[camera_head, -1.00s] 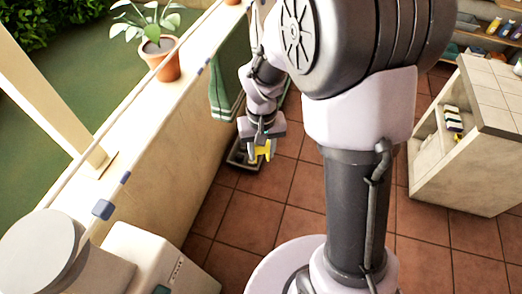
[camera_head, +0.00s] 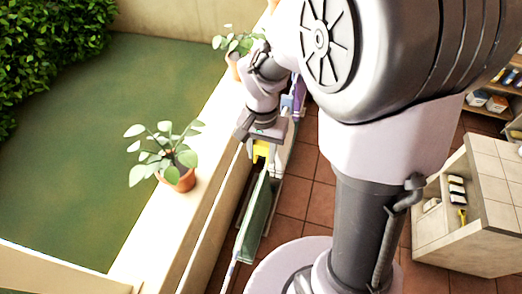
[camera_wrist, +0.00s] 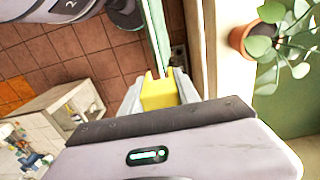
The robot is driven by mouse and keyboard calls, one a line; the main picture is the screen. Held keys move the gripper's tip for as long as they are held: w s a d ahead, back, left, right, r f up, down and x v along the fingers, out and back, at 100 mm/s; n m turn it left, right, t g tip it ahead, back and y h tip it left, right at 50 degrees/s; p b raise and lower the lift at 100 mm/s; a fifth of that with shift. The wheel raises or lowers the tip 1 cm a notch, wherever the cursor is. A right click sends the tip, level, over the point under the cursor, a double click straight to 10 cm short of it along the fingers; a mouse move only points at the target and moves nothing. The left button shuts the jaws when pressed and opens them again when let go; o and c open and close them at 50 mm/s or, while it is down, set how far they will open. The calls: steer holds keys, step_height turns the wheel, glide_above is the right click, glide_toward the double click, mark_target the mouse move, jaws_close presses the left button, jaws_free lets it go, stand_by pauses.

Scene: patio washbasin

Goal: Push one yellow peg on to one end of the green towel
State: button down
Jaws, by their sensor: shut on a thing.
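My gripper (camera_head: 262,146) is shut on a yellow peg (camera_head: 262,151). The peg also shows between the fingers in the wrist view (camera_wrist: 159,93), its notched end pointing away from the wrist. The green towel (camera_head: 257,218) hangs lengthwise beside the low wall in the head view. The peg is close to the towel's far end; I cannot tell whether they touch. In the wrist view a thin pale green strip, seemingly the towel (camera_wrist: 158,35), runs up from just beyond the peg. The lower part of the gripper is partly hidden in the head view.
A potted plant (camera_head: 178,178) stands on the wall ledge (camera_head: 150,235) left of the towel. Another potted plant (camera_head: 236,45) stands farther along. A purple item (camera_head: 299,92) hangs beyond my gripper.

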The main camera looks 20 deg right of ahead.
mark_target(263, 177)
steer(key=shift+w+r, duration=0.1)
steer(key=shift+r, duration=0.05)
steer(key=shift+s+f+b, duration=0.3)
steer(key=shift+s+b, duration=0.05)
steer(key=shift+s, duration=0.1)
steer(key=shift+s+f+b, duration=0.15)
steer(key=shift+f+b, duration=0.15)
steer(key=shift+f, duration=0.05)
step_height(263, 177, down, 10)
steer(key=b, duration=0.8)
steer(key=shift+f, duration=0.2)
steer(key=shift+w+r, duration=0.1)
steer(key=shift+w, duration=0.1)
steer(key=c, duration=0.8)
jaws_free()
